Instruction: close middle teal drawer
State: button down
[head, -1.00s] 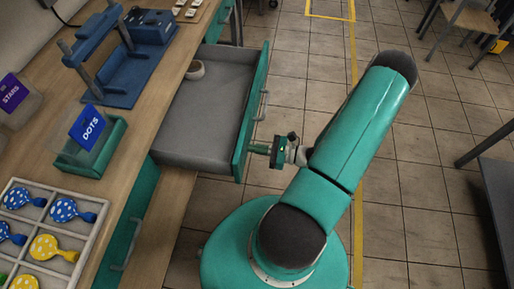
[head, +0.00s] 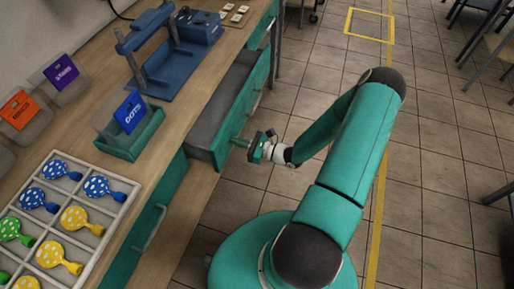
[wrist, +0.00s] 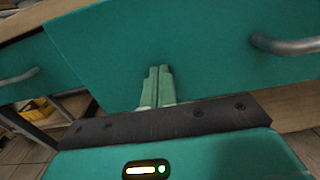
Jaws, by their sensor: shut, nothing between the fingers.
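The middle teal drawer (head: 226,138) sticks out a little from the wooden workbench in the head view. My gripper (head: 242,143) is at the near end of the drawer front. In the wrist view its two green fingers (wrist: 158,72) are together, with nothing between them. Their tips meet the teal front, left of the handle; whether they press on it I cannot tell.
The bench top (head: 190,110) holds a blue press (head: 160,60), a teal DOTS holder (head: 130,135) and a divided tray (head: 35,200) of balloons. Another drawer front with a handle (head: 150,230) is at the near end.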

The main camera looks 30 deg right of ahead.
aim_at(209, 139)
jog(key=x, duration=1.1)
jog(key=shift+w+a, duration=0.15)
jog(key=shift+w, duration=0.1)
jog(key=shift+w+a+r, duration=0.1)
jog(key=shift+w+a, duration=0.15)
jog(key=shift+w, duration=0.05)
jog(key=shift+w+a, duration=0.1)
